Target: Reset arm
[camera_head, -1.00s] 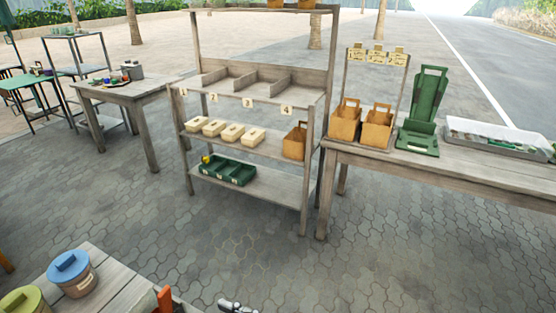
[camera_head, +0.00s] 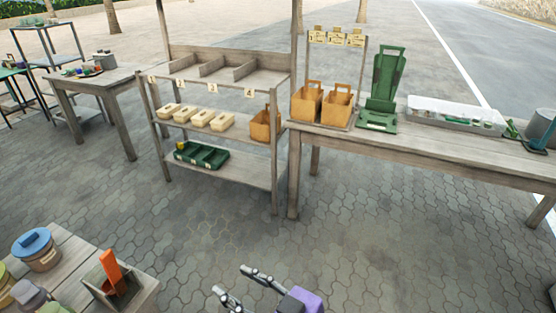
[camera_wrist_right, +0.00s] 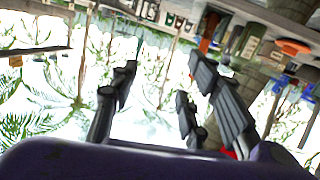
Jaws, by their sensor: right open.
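My right gripper (camera_head: 234,281) shows at the bottom of the head view, over the paved ground. Its purple body is partly cut off by the frame edge. Its two fingers are apart with nothing between them. In the right wrist view the fingers (camera_wrist_right: 160,82) also stand apart and empty, against an upside-down background of trees and bright sky. My left gripper is not in view.
A wooden table (camera_head: 62,250) at the lower left bears lidded pots and a box with an orange-handled tool (camera_head: 111,272). Behind are a numbered shelf (camera_head: 236,173) and a long table (camera_head: 440,149) with wooden carriers. Paving between them is clear.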

